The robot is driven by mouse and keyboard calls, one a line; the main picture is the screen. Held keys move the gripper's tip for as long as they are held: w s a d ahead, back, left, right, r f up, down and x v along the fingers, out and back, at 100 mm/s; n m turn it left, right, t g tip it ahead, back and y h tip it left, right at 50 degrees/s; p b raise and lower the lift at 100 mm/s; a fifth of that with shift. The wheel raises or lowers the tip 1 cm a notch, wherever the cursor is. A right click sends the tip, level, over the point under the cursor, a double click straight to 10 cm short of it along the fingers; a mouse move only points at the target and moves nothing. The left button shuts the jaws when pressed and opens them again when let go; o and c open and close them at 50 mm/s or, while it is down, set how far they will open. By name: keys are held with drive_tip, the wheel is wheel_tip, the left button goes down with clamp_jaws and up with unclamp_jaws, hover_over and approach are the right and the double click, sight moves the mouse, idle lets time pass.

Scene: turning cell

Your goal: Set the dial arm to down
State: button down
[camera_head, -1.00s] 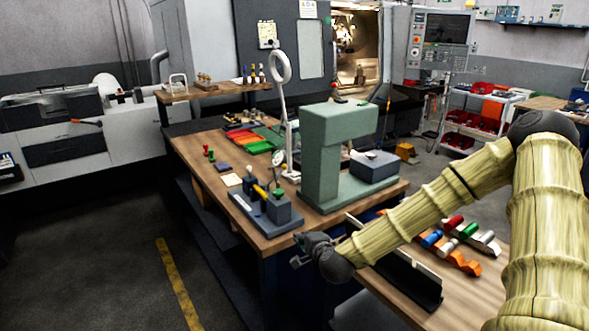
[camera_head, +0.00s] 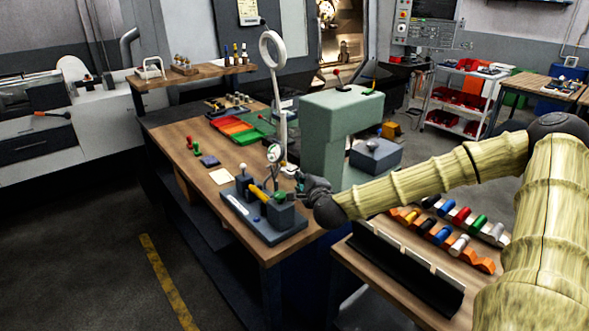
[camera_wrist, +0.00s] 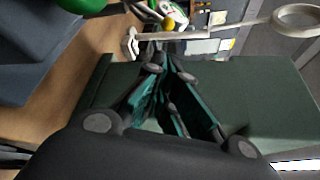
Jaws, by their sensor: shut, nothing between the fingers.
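A small round dial (camera_head: 273,153) with a pale face sits low beside a white stand (camera_head: 281,110) topped by a ring. I cannot make out clearly which way its arm points. My gripper (camera_head: 300,178) is just right of and below the dial, in front of the green C-shaped machine (camera_head: 318,150). A gap to the dial seems to remain. In the wrist view my gripper (camera_wrist: 158,62) is shut and empty, its fingertips pointing at the white stand (camera_wrist: 185,36). A yellow knob (camera_wrist: 168,23) shows beyond the tips; the dial face is not clear there.
A blue-grey fixture (camera_head: 262,222) with a yellow handle stands at the bench's front edge, close left of my gripper. The green machine is close on the right. Red, orange and green trays (camera_head: 235,127) lie farther back. A rack of coloured pieces (camera_head: 440,235) is on the right-hand table.

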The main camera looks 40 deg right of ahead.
drive_tip(key=p+x, duration=0.2)
drive_tip(key=x, duration=0.7)
drive_tip(key=shift+w+p, duration=0.3)
drive_tip(key=shift+p, duration=0.1)
drive_tip(key=shift+a+b, duration=0.2)
drive_tip(key=shift+b, duration=0.25)
drive_tip(key=shift+r+n, duration=0.15)
drive_tip(key=shift+n, duration=0.15)
